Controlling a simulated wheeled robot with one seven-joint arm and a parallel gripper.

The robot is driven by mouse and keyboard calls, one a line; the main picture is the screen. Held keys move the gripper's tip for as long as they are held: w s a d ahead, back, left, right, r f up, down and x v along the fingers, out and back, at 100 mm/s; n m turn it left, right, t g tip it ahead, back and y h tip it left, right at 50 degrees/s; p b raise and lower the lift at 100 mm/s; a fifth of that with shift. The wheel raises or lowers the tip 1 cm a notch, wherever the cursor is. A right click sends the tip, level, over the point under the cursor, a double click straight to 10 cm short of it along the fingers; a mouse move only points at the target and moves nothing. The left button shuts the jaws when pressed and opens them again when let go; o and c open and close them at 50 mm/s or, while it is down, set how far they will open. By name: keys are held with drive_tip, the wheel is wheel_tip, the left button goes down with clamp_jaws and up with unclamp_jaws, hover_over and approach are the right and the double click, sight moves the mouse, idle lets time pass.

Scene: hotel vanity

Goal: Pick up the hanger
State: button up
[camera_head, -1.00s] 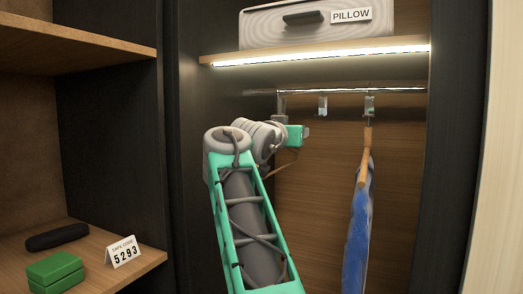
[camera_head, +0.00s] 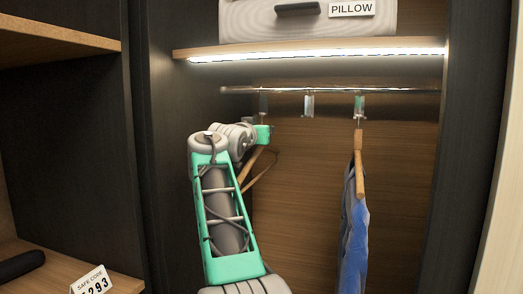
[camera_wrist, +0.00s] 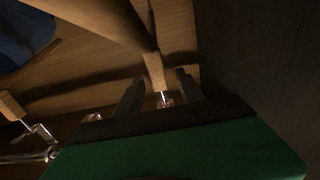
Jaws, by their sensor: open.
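A bare wooden hanger (camera_head: 258,168) hangs at the left end of the rail, partly behind my arm in the head view. In the wrist view its wooden neck (camera_wrist: 153,68) shows between the two dark fingers of my gripper (camera_wrist: 160,79), with its metal hook just below. My gripper is open, and I see no clear contact with the neck. I cannot tell how deep the neck sits between the fingers. In the head view the fingers are not clear; only the green gripper body shows beside the hanger's top.
A second wooden hanger (camera_head: 359,165) with a blue garment (camera_head: 354,238) hangs to the right. A metal rail (camera_head: 330,89) runs under a lit shelf (camera_head: 300,52) bearing a pillow box (camera_head: 245,20). A dark side wall (camera_wrist: 245,50) is close on the right in the wrist view.

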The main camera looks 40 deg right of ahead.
drive_tip(key=shift+s+a, duration=0.1)
drive_tip(key=shift+a, duration=0.05)
drive_tip(key=shift+c, duration=0.3)
clamp_jaws()
drive_tip(key=shift+r, duration=0.1)
idle(0.8)
